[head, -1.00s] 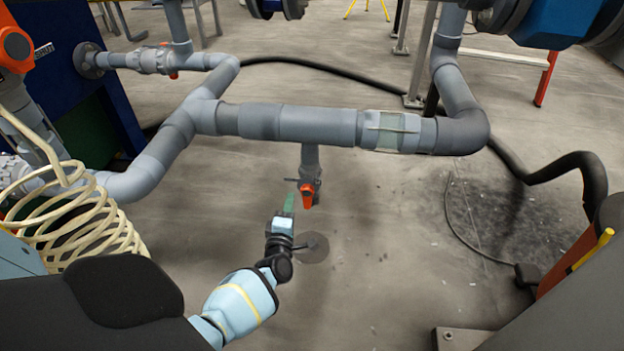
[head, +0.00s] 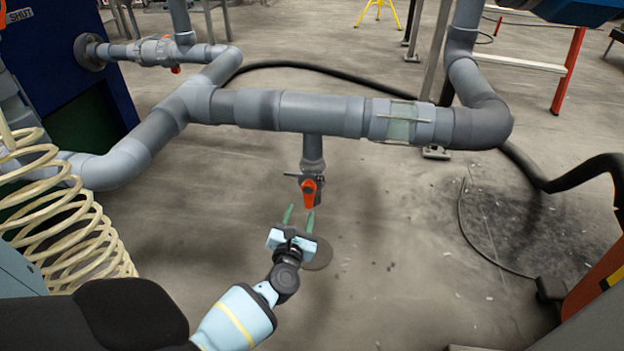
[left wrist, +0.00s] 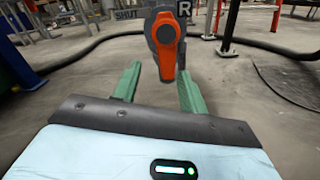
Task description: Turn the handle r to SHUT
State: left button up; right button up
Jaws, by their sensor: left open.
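The handle r is an orange lever (head: 309,192) on a small grey valve under the horizontal grey pipe, and it hangs pointing down. My right gripper is not in view.
A thick grey pipe (head: 320,113) with a clear section runs across above the valve. A cream coiled hose (head: 75,225) stands at the left, near my arm. A black hose (head: 350,77) lies on the floor behind. The floor around the valve is free.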

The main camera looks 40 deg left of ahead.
aim_at(308, 200)
pick_arm(q)
jog(key=w+n+b, duration=0.1)
jog(key=w, duration=0.1)
jog(key=w+a+n+b, duration=0.1)
jog(key=w, duration=0.1)
jog(key=w+a+n+b, duration=0.1)
jog(key=shift+w+a+f+b, duration=0.1)
jog(key=shift+w+f+b, duration=0.1)
jog(key=shift+w+b, duration=0.2)
jog(key=shift+w+a, duration=0.4)
jog(key=shift+w, duration=0.2)
